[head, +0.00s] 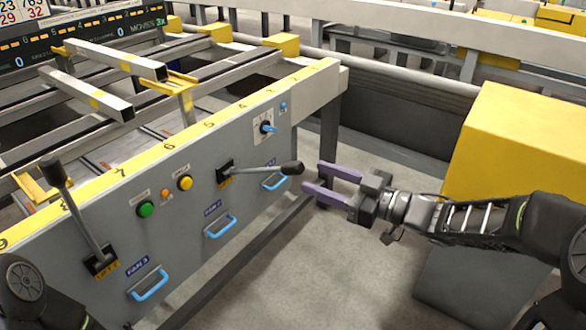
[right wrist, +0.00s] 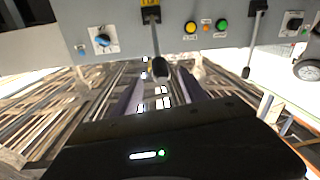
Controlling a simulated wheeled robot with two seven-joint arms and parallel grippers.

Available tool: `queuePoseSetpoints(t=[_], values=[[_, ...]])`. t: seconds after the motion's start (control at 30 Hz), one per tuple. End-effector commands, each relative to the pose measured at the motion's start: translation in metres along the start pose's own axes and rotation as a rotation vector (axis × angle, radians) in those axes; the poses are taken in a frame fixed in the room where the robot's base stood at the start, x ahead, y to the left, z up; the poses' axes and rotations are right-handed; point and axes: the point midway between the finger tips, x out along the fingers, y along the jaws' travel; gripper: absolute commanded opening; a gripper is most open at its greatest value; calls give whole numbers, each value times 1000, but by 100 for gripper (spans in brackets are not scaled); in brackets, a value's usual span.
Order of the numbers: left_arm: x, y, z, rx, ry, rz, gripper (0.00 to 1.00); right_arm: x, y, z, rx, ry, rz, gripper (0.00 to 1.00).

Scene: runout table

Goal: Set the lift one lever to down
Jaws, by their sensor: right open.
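Two black-knobbed levers stand on the grey control panel (head: 185,225). The right-hand lever (head: 262,170) has a small yellow label under its slot, too small to read surely; it sticks out from the panel, roughly level in the head view. The left-hand lever (head: 82,222) points upward, with a label that seems to read LIFT 2. My right gripper (head: 314,178) is open and empty, its purple fingers pointing at the right-hand lever's knob, just short of it. In the right wrist view the knob (right wrist: 161,72) shows between the fingertips. My left gripper is not in view.
Green (head: 146,209) and yellow (head: 185,182) buttons sit between the levers. A blue rotary knob (head: 267,127) is above right, and blue handles (head: 220,226) line the lower panel. A yellow box (head: 520,140) stands at right, behind my right arm. Floor before the panel is open.

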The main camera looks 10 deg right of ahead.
Motion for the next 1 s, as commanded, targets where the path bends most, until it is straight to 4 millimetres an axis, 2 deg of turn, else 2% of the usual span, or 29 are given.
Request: queuePoseSetpoints(t=[0.3,0.43,0.57,0.8,1.0], values=[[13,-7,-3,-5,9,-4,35,48,-2,2,0,1,-4,50],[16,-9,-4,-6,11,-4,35,63,-1,2,-1,1,-2,50],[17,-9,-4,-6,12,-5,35,69,0,1,1,0,0,50],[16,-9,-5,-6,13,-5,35,69,0,0,0,0,1,50],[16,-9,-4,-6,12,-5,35,69,0,0,0,0,1,34]])
